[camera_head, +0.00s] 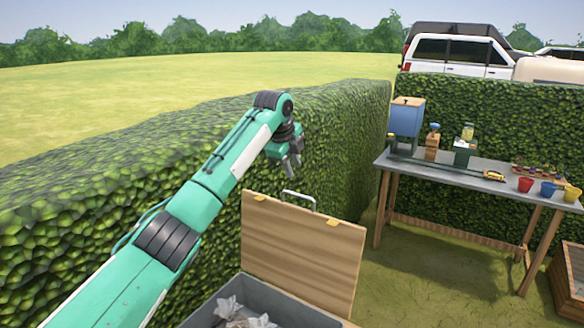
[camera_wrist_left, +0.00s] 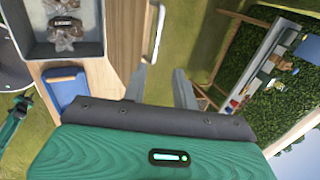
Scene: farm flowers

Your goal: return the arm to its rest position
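My left arm (camera_head: 190,215) reaches up and forward from the lower left in the head view. My left gripper (camera_head: 291,160) is raised in front of the hedge, above and left of the open wooden lid (camera_head: 305,250), pointing down. In the left wrist view the fingers of my left gripper (camera_wrist_left: 160,78) stand apart with nothing between them. The lid's pale handle (camera_wrist_left: 158,35) shows beyond the fingertips, apart from them as far as I can tell. My right gripper does not show.
The grey-walled box (camera_head: 290,312) under the lid holds crumpled grey things (camera_head: 240,315). A hedge (camera_head: 340,135) runs close behind my left arm. A grey-topped table (camera_head: 450,176) with a blue container (camera_head: 406,118) and small pots stands at the right. Grass lies between box and table.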

